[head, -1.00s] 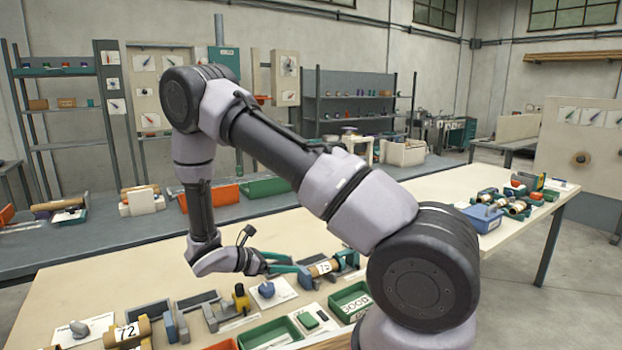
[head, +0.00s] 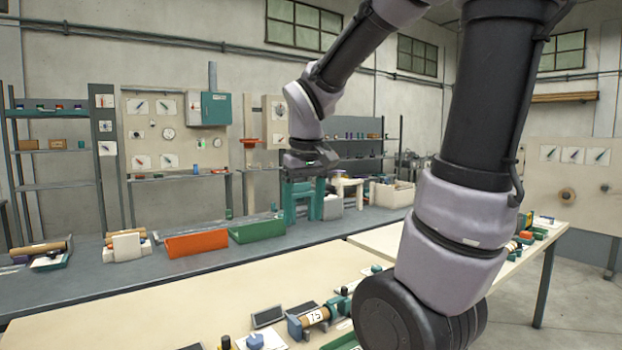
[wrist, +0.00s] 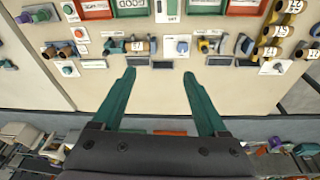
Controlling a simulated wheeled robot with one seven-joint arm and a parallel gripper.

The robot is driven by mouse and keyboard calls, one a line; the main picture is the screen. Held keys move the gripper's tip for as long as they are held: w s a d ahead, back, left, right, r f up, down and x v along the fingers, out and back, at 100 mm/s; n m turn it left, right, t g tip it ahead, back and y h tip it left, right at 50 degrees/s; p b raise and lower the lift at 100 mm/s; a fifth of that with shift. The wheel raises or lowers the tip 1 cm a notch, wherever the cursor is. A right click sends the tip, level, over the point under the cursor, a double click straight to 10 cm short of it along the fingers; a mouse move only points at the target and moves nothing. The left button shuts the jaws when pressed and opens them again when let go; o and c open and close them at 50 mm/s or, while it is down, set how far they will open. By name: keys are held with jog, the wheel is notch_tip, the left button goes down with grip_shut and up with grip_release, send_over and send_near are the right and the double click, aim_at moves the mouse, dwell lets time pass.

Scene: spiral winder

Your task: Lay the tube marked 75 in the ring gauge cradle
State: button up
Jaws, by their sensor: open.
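The brown tube (head: 315,317) with a white label, which reads as 75, lies on the front bench between the blue and teal end pieces of a cradle (head: 295,328). I take this to be the ring gauge cradle. The tube also shows small in the wrist view (wrist: 137,46). My gripper (head: 303,217) is open and empty, raised well above the bench with its teal fingers pointing down. In the wrist view, my gripper (wrist: 159,74) has a wide gap between its fingertips, with only bench beneath and nothing held. It is clear of the tube.
A blue knob on a white card (head: 256,342) sits left of the cradle. Dark flat plates (head: 268,317) lie behind. Orange (head: 196,243) and green (head: 256,229) bins stand on the back bench. Several numbered tubes (wrist: 284,30) lie at the wrist view's right. The front bench's far side is mostly clear.

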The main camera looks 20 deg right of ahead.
jog(key=s+r+m+t+y, duration=0.2)
jog(key=s+r+m+t, duration=0.2)
jog(key=s+r+m, duration=0.1)
notch_tip(320, 180, up, 3)
jog(key=shift+s+a+f+t, duration=0.15)
jog(key=shift+s+a+t, duration=0.3)
jog(key=shift+s, duration=0.15)
